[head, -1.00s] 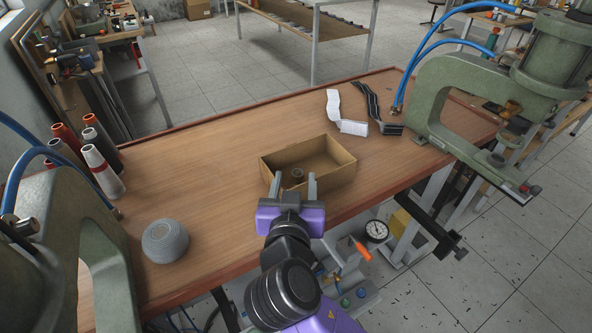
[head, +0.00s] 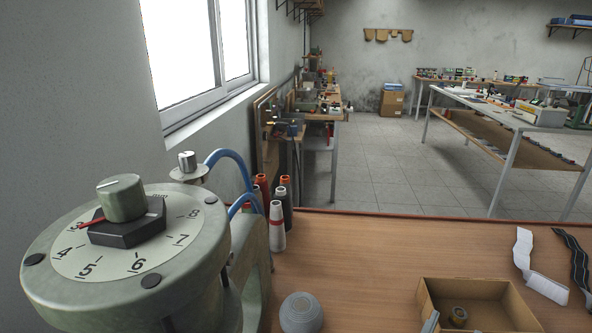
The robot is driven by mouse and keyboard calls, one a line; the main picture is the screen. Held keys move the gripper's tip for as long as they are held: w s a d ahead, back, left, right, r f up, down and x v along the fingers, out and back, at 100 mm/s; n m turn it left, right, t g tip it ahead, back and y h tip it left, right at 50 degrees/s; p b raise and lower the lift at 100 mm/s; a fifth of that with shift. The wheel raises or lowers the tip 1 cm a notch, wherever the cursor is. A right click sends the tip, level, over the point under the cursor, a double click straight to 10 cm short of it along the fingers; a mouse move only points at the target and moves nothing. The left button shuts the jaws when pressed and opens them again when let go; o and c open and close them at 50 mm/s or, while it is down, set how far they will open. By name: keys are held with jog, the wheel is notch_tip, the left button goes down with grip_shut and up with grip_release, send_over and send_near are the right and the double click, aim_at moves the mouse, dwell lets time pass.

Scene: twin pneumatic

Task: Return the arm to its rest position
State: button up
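My gripper (head: 453,326) is mostly below the bottom edge of the head view. Its grey fingertips show at the near wall of the cardboard box (head: 510,296) and stand apart, with nothing seen held between them. The rest of my arm is out of the picture. The open box sits on the wooden bench (head: 370,255) and holds a small dark ring-shaped part (head: 458,315), just beyond the fingertips.
A green press with a numbered dial (head: 130,235) fills the lower left. A white strip (head: 535,265) and a dark strip (head: 575,265) lie at right. The bench middle is clear.

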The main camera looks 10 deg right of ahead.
jog(key=w+a+r+n+t+y, duration=0.2)
jog(key=w+a+n+t, duration=0.1)
jog(key=a, duration=0.1)
jog(key=s+a+f+n+t+y, duration=0.4)
jog(key=s+a+f+n+y, duration=0.1)
jog(key=a+n+y, duration=0.35)
jog(key=s+d+f+m+g, duration=0.1)
jog(key=s+f, duration=0.1)
jog(key=s, duration=1)
jog(key=s+d+f+m+g+y, duration=0.1)
jog(key=s+f, duration=0.2)
jog(key=s, duration=0.8)
jog(key=shift+s+d+f+g, duration=0.2)
jog(key=shift+s+d+g, duration=0.1)
jog(key=shift+s+d, duration=0.05)
jog(key=shift+y, duration=0.25)
